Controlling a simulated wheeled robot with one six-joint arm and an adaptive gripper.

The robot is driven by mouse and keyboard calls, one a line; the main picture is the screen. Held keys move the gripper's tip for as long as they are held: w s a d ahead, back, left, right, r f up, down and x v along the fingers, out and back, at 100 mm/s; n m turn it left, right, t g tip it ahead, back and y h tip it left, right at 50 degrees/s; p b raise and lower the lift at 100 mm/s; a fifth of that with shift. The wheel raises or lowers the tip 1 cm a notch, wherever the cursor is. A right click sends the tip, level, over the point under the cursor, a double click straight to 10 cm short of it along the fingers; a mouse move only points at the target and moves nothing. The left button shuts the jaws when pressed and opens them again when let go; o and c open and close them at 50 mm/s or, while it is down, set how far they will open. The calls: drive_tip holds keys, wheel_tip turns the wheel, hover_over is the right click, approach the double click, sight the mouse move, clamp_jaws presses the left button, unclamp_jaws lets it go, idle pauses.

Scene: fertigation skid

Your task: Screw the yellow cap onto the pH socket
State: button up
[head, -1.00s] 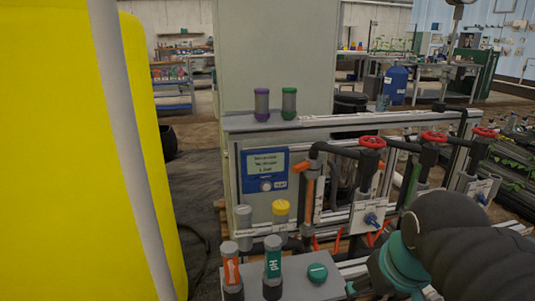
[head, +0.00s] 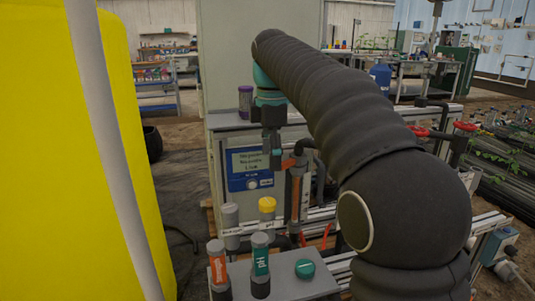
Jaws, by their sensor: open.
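The yellow cap (head: 267,204) sits on top of a short grey cylinder at the front of the skid, right of a plain grey cylinder. Small labels below them are too blurred to read surely, so I cannot tell which is the pH socket. A grey probe with a teal pH label (head: 260,262) stands upright on the grey front shelf. My gripper (head: 272,158) points down in front of the cabinet, above the yellow cap and apart from it. It is open, and I see nothing in it.
A probe with an orange label (head: 217,268) stands left of the pH one. A teal cap (head: 305,268) lies on the grey shelf (head: 318,285). The blue controller (head: 250,168) is behind my gripper. A purple-topped bottle (head: 245,102) stands on the cabinet. The yellow tank (head: 70,150) fills the left.

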sight(268, 201)
drive_tip(key=shift+n, duration=0.4)
drive_tip(key=f, duration=0.4)
drive_tip(key=f+b, duration=0.1)
drive_tip(key=f, duration=0.3)
drive_tip(key=a+f+b, duration=0.1)
drive_tip(key=f, duration=0.3)
drive_tip(key=shift+w, duration=0.35)
drive_tip(key=c, duration=1.2)
drive_tip(key=shift+d+m+p, duration=0.1)
drive_tip(key=shift+m+p, duration=0.25)
drive_tip(key=shift+m, duration=0.45)
drive_tip(key=shift+f+m, duration=0.1)
drive_tip(key=shift+m, duration=0.6)
drive_tip(key=shift+p, duration=0.3)
